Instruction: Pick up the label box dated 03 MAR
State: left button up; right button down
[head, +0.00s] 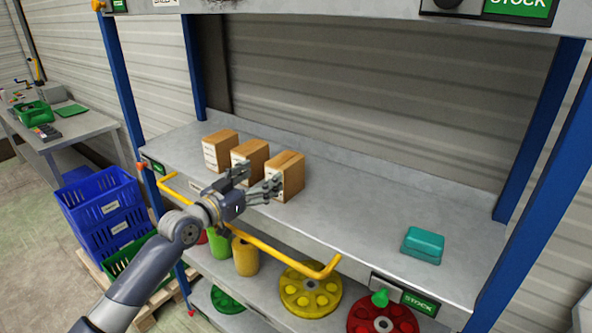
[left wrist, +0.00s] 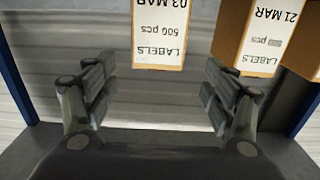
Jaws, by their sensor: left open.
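Three brown boxes with white fronts stand in a row on the grey shelf (head: 370,205). In the left wrist view, which is upside down, the label box dated 03 MAR (left wrist: 160,35) shows "LABELS" and "500 pcs". It appears to be the rightmost box in the head view (head: 290,172). My left gripper (head: 262,178) is open and empty in front of it. In the left wrist view the box lies between the lines of the two fingers (left wrist: 160,75), with gaps on both sides. My right gripper is not in view.
The box dated 21 MAR (left wrist: 262,38) stands beside it, the middle one in the head view (head: 250,155). The third box (head: 219,150) is further left. A yellow rail (head: 285,252) runs along the shelf front. A teal case (head: 423,245) lies right; shelf between is clear.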

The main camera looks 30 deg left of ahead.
aim_at(285, 159)
pick_arm(q)
jog(key=shift+w+r+p, duration=0.25)
jog(key=shift+w+p, duration=0.2)
jog(key=shift+w, duration=0.65)
jog(key=shift+w+d+p, duration=0.2)
jog(key=shift+w+p, duration=0.15)
jog(key=shift+w, duration=0.95)
jog(key=w, duration=0.1)
jog(key=w+p, duration=0.1)
jog(key=w, duration=0.1)
jog(key=w+p, duration=0.1)
jog(key=shift+w+d+r, duration=0.1)
jog(key=shift+w+d, duration=0.25)
jog(key=shift+w, duration=0.35)
jog(key=shift+s, duration=0.1)
jog(key=c, duration=1.8)
jog(key=shift+c, duration=0.2)
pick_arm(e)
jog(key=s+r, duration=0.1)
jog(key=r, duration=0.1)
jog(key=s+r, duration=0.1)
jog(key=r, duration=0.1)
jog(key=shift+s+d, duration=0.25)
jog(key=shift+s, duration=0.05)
